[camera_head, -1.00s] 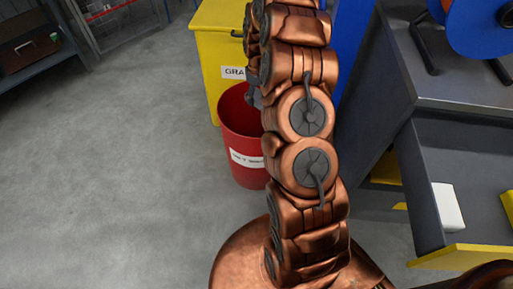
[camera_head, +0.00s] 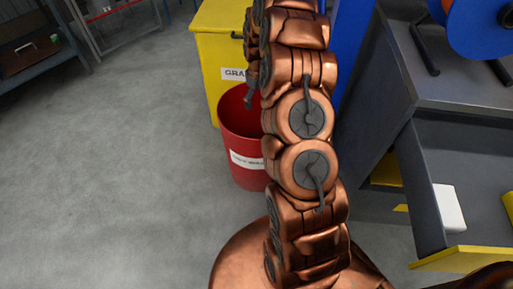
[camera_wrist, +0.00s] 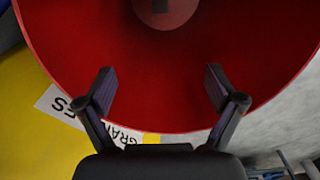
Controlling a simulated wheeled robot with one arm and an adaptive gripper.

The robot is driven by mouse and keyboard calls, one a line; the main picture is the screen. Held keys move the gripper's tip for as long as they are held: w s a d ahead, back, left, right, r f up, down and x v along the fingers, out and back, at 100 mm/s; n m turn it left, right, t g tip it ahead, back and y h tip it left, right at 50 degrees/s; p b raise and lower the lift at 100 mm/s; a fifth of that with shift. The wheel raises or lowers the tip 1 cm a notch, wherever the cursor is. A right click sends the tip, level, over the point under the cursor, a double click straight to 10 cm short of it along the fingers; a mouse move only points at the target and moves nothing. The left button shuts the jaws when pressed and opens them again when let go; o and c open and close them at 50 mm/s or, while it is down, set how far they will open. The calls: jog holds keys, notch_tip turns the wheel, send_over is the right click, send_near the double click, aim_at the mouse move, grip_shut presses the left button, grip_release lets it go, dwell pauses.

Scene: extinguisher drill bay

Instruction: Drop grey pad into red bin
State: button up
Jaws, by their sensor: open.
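The red bin (camera_head: 238,140) stands on the floor left of my arm in the head view, with a white label on its front. The wrist view looks down into the red bin (camera_wrist: 160,95). In the head view my gripper (camera_head: 248,98) is small and partly hidden by my arm, over the bin's mouth.
A yellow cabinet (camera_head: 215,60) with a label stands right behind the bin. A grey workbench (camera_head: 450,160) on the right holds a white block (camera_head: 448,207) and a blue reel (camera_head: 485,25). A shelf (camera_head: 35,60) stands far left. The floor at left is clear.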

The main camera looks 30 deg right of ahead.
notch_tip(320, 180, up, 12)
dwell(0.6)
jog(key=s+a+r+p, duration=0.7)
jog(key=a+r+p, duration=0.1)
jog(key=r, duration=0.4)
jog(key=s+a+r+p, duration=0.7)
jog(key=a+r, duration=0.2)
jog(key=r, duration=0.4)
jog(key=s+a+r+m+p, duration=0.1)
jog(key=s+a+r+p, duration=0.1)
jog(key=s+r+p, duration=0.3)
jog(key=s+a+r+g+p, duration=0.1)
jog(key=s+r+p, duration=0.4)
jog(key=s, duration=0.6)
jog(key=s+a+r+m+p, duration=0.1)
jog(key=s+a+r+p, duration=0.3)
jog(key=s, duration=0.5)
jog(key=shift+r+m+g+p, duration=0.35)
jog(key=shift+r+p, duration=0.3)
jog(key=shift+p, duration=0.4)
